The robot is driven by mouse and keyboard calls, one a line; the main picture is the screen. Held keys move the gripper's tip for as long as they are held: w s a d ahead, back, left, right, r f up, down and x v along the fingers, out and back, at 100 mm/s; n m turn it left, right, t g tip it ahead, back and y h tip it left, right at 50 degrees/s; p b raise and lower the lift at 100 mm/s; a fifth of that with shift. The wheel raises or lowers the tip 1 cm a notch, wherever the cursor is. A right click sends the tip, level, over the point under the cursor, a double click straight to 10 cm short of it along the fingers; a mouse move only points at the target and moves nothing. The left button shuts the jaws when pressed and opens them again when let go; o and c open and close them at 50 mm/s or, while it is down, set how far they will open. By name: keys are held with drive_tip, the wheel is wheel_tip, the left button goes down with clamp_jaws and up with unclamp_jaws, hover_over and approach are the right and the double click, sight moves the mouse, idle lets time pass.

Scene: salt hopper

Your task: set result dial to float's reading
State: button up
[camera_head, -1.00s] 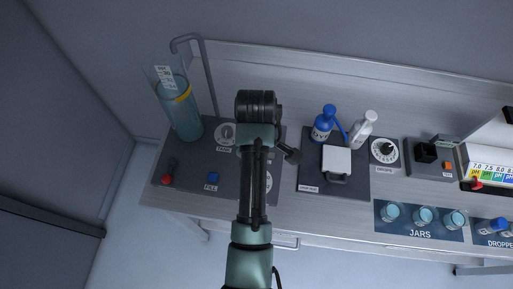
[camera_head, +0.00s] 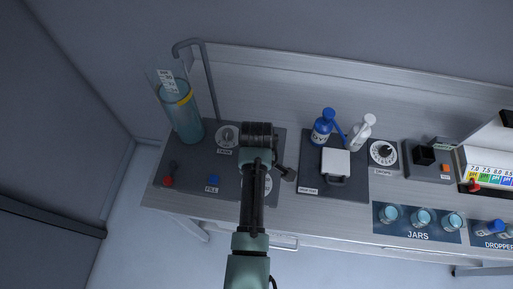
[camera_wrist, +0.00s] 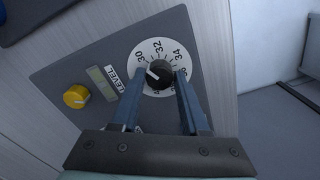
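In the wrist view a white dial (camera_wrist: 145,49) with a black knob (camera_wrist: 158,71) sits on a dark panel; numbers 30, 32 and 34 are readable. The knob's white pointer mark faces left, near the 30 side. My gripper (camera_wrist: 160,78) is open, with its fingertips on either side of the knob; contact cannot be told. The ring's reading is too small to read. My arm hides the gripper there.
Blue (camera_head: 322,128) and white (camera_head: 361,132) bottles stand to the right.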

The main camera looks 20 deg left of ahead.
clamp_jaws()
drive_tip(key=shift+m, duration=0.4)
drive_tip(key=m+p, duration=0.2)
drive_tip(key=m, duration=0.2)
drive_tip(key=shift+r+m, duration=0.1)
drive_tip(key=shift+m, duration=0.2)
drive_tip(key=m+p, duration=0.1)
drive_tip(key=m, duration=0.4)
drive_tip(key=shift+p, duration=0.35)
drive_tip(key=m+p, duration=0.1)
drive_tip(key=m, duration=0.5)
drive_tip(key=shift+w+m, duration=0.1)
drive_tip(key=shift+m, duration=0.3)
drive_tip(key=m, duration=0.6)
drive_tip(key=shift+p, duration=0.4)
drive_tip(key=shift+m, duration=0.4)
drive_tip(key=shift+d, duration=0.1)
